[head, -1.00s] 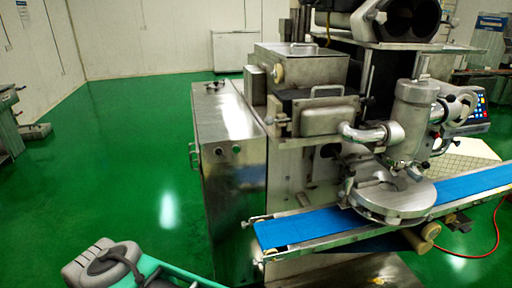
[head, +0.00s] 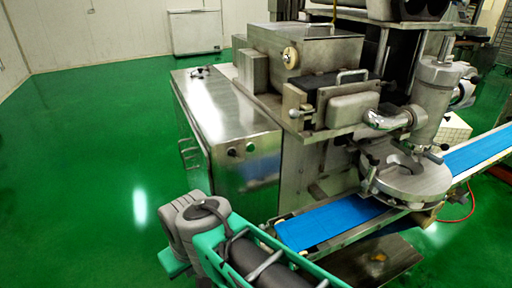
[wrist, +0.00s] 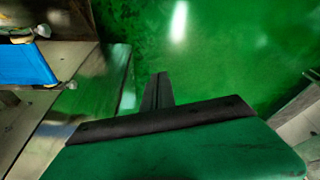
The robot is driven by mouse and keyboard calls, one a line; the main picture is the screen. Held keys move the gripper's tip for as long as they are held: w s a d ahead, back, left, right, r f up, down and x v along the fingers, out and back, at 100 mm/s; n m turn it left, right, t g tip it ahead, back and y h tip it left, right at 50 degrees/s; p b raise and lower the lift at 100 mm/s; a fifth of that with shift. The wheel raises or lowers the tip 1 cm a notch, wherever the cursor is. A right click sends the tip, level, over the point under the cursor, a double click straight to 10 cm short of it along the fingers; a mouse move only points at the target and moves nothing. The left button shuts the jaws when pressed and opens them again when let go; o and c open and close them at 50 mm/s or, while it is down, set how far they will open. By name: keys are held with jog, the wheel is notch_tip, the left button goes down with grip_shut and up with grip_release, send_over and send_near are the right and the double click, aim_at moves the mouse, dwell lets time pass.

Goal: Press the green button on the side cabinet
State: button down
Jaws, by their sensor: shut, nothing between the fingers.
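The steel side cabinet (head: 245,185) stands left of the machine in the head view. Two small round buttons sit high on its front face. The right one looks green (head: 250,147), and the left one is dark (head: 232,152). My gripper (wrist: 158,90) shows in the wrist view with its dark fingers together and nothing between them, over green floor. The gripper's fingers cannot be made out in the head view, where my arm crosses the bottom, in front of and below the cabinet. No button can be made out in the wrist view.
The blue conveyor belt (head: 325,222) juts out right of the cabinet, close to my arm. It also shows at the left of the wrist view (wrist: 25,65). The cabinet has handles (head: 188,152) on its left side. Green floor (head: 90,190) is open on the left.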

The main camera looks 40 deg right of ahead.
aim_at(251, 148)
jog(key=w+d+r+n+t+y+p, duration=0.1)
jog(key=w+d+r+n+p, duration=0.3)
jog(key=w+d+n, duration=0.3)
jog(key=s+d+r+n+t+p, duration=0.1)
jog(key=d+r+n+t+p, duration=0.1)
jog(key=d+n, duration=0.5)
jog(key=s+d+r+n+t+p, duration=0.1)
jog(key=d+n, duration=0.6)
jog(key=d, duration=0.9)
notch_tip(251, 148, up, 3)
jog(key=t+p, duration=0.1)
jog(key=t, duration=0.1)
jog(key=shift+d+r+t, duration=0.2)
jog(key=shift+t, duration=0.1)
jog(key=shift+w+d+p, duration=0.2)
jog(key=shift+w+d, duration=0.2)
jog(key=shift+w, duration=0.95)
jog(key=shift+w+d+p, duration=0.25)
jog(key=shift+w+d, duration=0.2)
jog(key=shift+w, duration=0.95)
jog(key=shift+w+d+p, duration=0.2)
jog(key=shift+w+d, duration=0.2)
jog(key=shift+w, duration=0.95)
